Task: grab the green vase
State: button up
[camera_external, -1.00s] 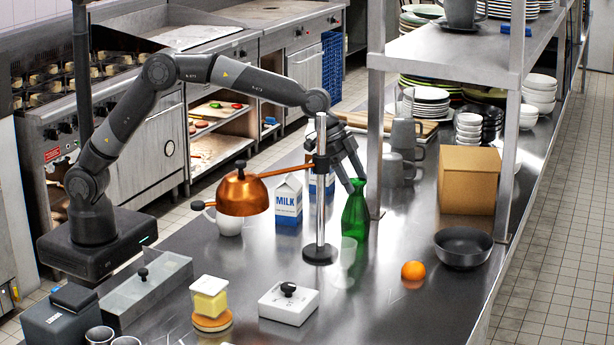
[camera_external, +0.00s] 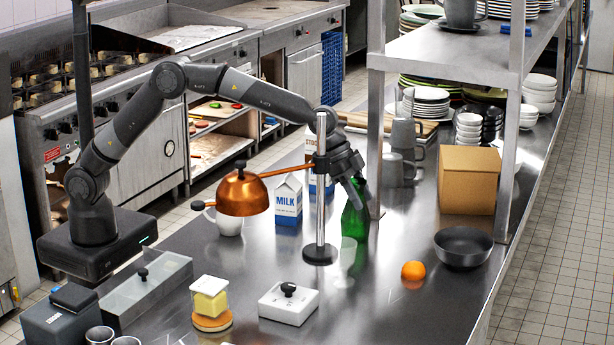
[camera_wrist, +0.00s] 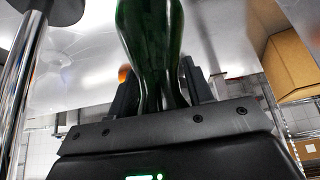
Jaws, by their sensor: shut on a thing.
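The green vase (camera_external: 354,221) stands on the steel table, right of the lamp pole. My gripper (camera_external: 361,190) is around its upper part, and the fingers hide the vase's neck in the external view. In the wrist view the vase (camera_wrist: 152,40) runs down between the two fingers of my gripper (camera_wrist: 160,88), with its narrow part between them. My gripper is shut on the vase. Whether the vase's base touches the table is hard to tell.
A copper lamp (camera_external: 243,192) on a chrome pole (camera_external: 320,215) stands just left, with a clear glass (camera_external: 346,262) in front. A milk carton (camera_external: 288,203) is behind left. An orange (camera_external: 412,270), dark bowl (camera_external: 463,246) and cardboard box (camera_external: 468,180) are right; a shelf post (camera_external: 375,140) is close behind.

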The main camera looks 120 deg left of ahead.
jog(key=c, duration=0.7)
